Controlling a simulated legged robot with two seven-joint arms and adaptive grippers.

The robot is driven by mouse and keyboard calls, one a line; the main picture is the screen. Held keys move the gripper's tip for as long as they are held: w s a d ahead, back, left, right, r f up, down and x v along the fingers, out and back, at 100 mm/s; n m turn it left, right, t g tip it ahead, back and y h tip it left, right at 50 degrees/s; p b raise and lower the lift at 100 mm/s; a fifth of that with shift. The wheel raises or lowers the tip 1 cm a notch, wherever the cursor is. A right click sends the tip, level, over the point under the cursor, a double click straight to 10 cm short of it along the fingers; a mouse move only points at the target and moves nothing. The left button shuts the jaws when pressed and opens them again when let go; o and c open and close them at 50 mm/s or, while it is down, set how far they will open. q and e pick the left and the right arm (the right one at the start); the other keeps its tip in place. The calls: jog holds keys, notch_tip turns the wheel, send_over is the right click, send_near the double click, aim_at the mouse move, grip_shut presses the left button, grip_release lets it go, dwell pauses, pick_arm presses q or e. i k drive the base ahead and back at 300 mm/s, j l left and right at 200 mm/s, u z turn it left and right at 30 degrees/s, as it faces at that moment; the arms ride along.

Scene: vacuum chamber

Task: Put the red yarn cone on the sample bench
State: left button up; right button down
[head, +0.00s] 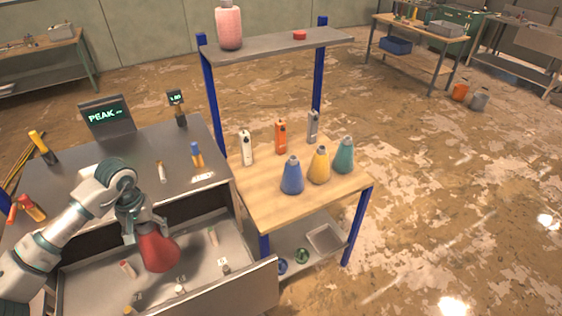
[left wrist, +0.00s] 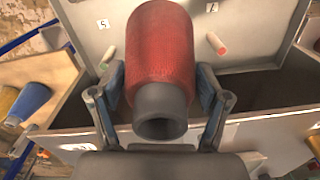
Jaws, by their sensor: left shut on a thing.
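The red yarn cone (head: 158,252) is held in my left gripper (head: 146,222), over the open drawer (head: 90,282) of the metal cabinet. In the left wrist view the red cone (left wrist: 160,45) sits between the two fingers of my left gripper (left wrist: 160,95), its dark hollow tip towards the camera. I cannot tell whether the cone touches the drawer floor. A wooden-topped bench (head: 268,207) with blue posts, likely the sample bench, stands right of the cabinet. My right gripper is not in view.
Blue (head: 292,178), yellow (head: 319,167) and teal (head: 344,157) cones stand on the wooden top, with several upright boxes behind. The wooden top's front left is clear. A shelf (head: 275,46) overhangs its back. The drawer holds several small pegs.

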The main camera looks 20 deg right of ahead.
aim_at(301, 159)
jog(key=i+l+z, duration=0.15)
jog(key=l, duration=0.4)
jog(key=i+l+z, duration=0.1)
jog(key=i+l, duration=0.3)
jog(key=i+l+z, duration=0.15)
jog(key=i+l, duration=0.15)
jog(key=l, duration=0.3)
jog(key=i+l+z, duration=0.1)
jog(key=i+l, duration=0.25)
jog(key=i+l+z, duration=0.1)
jog(key=i+l, duration=0.55)
